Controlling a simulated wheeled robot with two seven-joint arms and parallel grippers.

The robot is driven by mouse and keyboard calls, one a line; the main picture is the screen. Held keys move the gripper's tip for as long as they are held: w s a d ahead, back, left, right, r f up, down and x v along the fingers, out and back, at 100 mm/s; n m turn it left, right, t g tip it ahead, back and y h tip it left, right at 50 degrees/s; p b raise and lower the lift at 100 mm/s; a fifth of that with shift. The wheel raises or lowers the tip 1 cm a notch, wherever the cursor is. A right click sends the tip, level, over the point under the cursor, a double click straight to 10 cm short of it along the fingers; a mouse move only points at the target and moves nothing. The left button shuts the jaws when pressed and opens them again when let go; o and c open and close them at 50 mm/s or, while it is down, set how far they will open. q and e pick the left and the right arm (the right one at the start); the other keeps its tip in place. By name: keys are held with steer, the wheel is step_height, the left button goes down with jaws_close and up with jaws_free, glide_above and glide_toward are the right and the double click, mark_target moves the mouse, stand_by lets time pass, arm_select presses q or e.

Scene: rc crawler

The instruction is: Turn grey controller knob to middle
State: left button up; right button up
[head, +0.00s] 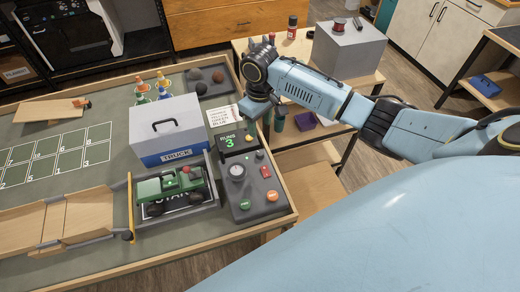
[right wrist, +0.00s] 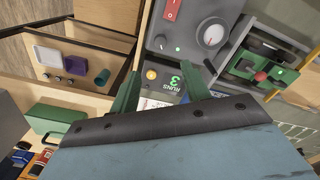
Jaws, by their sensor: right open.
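The grey controller (head: 250,205) sits at the right end of the table. Its round grey knob (head: 237,170) has a light top, and I cannot tell its setting exactly. The knob also shows in the right wrist view (right wrist: 212,35), on the grey panel near the top. My right gripper (head: 273,120) hangs beyond the knob and to its right, near the "RUNS 3" display (head: 230,141). Its green fingers (right wrist: 160,88) are apart with nothing between them, and they do not touch the knob. My left gripper is not in view.
A green truck (head: 168,187) stands in a grey tray left of the controller. A grey "TRUCK" box (head: 170,130) stands behind it. A side table (head: 325,130) stands to the right.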

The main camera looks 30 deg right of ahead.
mark_target(260, 153)
step_height(260, 153, down, 13)
steer(key=shift+r+b, duration=0.1)
steer(key=shift+b, duration=0.7)
steer(key=c, duration=1)
